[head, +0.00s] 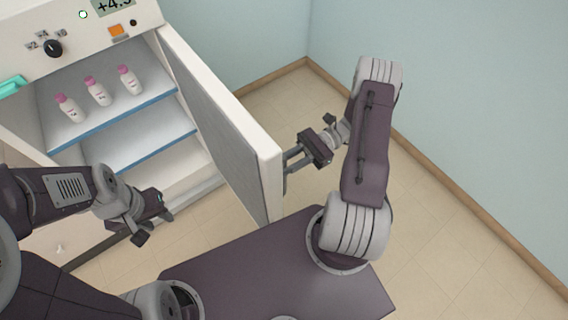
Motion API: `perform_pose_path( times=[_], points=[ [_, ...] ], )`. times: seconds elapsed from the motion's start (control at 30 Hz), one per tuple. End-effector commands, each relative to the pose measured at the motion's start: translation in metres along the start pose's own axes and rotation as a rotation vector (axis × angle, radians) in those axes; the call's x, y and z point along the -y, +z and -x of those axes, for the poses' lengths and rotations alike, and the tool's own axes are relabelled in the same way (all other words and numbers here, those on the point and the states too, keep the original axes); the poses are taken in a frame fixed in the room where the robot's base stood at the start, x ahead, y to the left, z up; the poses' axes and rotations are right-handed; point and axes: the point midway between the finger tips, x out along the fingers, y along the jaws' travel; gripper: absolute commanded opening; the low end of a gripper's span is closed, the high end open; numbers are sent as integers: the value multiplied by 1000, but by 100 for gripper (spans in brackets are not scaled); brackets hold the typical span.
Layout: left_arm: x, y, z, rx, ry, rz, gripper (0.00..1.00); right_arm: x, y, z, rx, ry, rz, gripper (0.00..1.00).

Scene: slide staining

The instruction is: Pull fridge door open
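The fridge (190,185) stands at the upper left. Its door (222,125) is swung wide open toward me, and shelves and bottles show inside. My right gripper (289,161) is at the outer face of the door, near its free edge. Its fingertips reach a grey part there, perhaps the handle, but the door edge partly hides them, so I cannot tell if they are closed on it. My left gripper (154,229) is open and empty in front of the fridge opening, to the left of the door.
Three white bottles with pink caps, one of them the middle bottle (98,92), stand on the upper shelf (130,106). A control panel with a knob (53,48) is above. The right wall (450,100) bounds clear tiled floor (440,240).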

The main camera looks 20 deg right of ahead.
Motion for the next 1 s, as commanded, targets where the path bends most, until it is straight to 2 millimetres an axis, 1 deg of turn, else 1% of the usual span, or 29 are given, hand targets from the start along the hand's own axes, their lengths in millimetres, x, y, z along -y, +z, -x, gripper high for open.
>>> perform_pose_path(
  times=[0.07, 0.13, 0.4, 0.5, 0.63, 1.0],
  points=[
    [0, 0, -1, 0, 0, 0, 36, 0, 0, 2, 0, -1, 1, 23],
    [0, 0, -3, 0, 0, 0, 36, 1, -1, 11, 0, -4, 2, 23],
    [0, 2, -16, 0, 0, 0, 36, 0, -3, 70, -2, -4, 2, 23],
    [0, 2, -18, 0, 0, 0, 36, 0, -3, 84, -2, -2, 1, 23],
    [0, 2, -19, 0, 0, 0, 36, 0, -1, 91, -1, 0, 0, 23],
    [0, 2, -18, 0, 0, 0, 36, 0, 0, 91, 0, 0, 0, 23]
  ],
)
